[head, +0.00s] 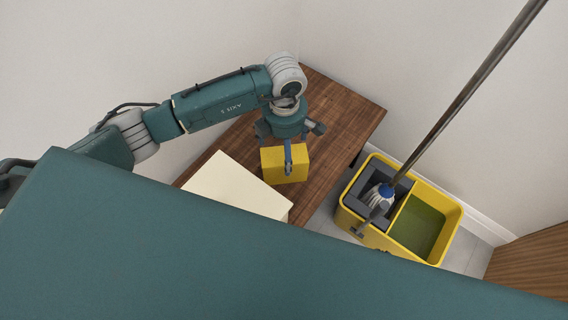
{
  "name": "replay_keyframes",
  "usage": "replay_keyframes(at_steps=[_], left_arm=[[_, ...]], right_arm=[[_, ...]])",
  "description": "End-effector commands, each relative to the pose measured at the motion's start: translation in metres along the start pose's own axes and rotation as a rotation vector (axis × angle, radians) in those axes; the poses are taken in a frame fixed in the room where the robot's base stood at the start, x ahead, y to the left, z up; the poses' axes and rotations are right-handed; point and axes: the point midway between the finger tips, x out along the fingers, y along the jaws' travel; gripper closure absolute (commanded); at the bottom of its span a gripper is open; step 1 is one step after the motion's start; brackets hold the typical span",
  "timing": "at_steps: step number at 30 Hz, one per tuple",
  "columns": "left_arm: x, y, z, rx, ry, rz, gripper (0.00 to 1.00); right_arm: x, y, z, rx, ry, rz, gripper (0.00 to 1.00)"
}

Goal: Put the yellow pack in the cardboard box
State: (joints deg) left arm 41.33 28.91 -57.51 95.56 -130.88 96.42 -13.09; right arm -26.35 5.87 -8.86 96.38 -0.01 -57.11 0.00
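The yellow pack (272,169) is a small block at the wooden table, in the middle of the head view. My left gripper (289,157) points down at it from above, with one finger in front of the pack's near face. The other finger is hidden, so I cannot tell whether the gripper is closed on the pack, or whether the pack rests on the table or is held just above it. No brown cardboard box is clearly visible. A cream, flat-faced object (235,188) lies left of the pack; I cannot tell if it is the box. My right gripper is out of view.
The wooden table (345,118) is bare to the right of and behind the pack. A yellow mop bucket (452,217) stands on the floor at right, with a mop (463,91) whose long handle leans up to the right. White walls close in behind.

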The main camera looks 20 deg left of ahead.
Motion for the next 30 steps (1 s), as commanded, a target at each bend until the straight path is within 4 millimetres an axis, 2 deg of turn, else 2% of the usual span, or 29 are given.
replay_keyframes(at_steps=[3, 7, 16, 17, 28, 30], left_arm=[[0.022, -0.003, -0.002, -0.001, 0.002, -0.005, 0.06], [0.038, -0.002, -0.001, -0.001, 0.0, -0.003, 0.06], [0.043, -0.001, -0.002, 0.0, 0.0, -0.001, 0.06], [0.043, -0.001, -0.002, 0.0, 0.0, -0.001, 0.1], [0.042, -0.001, -0.002, 0.0, 0.0, -0.001, 0.84], [0.041, -0.001, -0.001, 0.0, -0.003, 0.001, 0.86]], right_arm=[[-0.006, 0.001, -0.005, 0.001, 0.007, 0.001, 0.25], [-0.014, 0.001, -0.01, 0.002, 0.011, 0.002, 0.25], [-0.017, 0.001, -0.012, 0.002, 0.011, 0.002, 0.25], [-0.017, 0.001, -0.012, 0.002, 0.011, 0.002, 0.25], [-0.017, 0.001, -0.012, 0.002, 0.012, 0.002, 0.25], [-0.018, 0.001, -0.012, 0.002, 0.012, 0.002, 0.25]])
